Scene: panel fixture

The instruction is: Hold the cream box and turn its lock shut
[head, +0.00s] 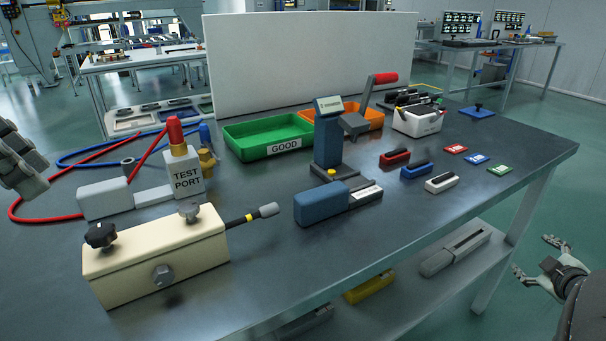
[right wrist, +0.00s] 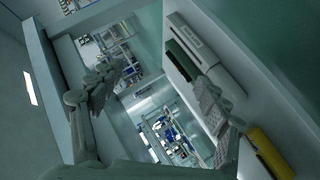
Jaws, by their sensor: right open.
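The cream box (head: 135,262) sits at the front left of the dark table. It has a black knob (head: 101,234) and a grey metal knob (head: 190,210) on top, a hex-shaped metal piece (head: 163,275) on its front, and a rod (head: 252,215) with a yellow band at its right end. I cannot tell which is the lock. My left gripper (head: 20,165) is partly in view at the far left edge, apart from the box; its opening is unclear. My right gripper (head: 537,258) is open and empty beyond the table's right side; its fingers also show in the right wrist view (right wrist: 163,88).
A test port block (head: 188,174) with red and blue hoses stands behind the box. A blue tool (head: 320,203) lies to its right. A lower shelf (head: 390,310) juts out under the table.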

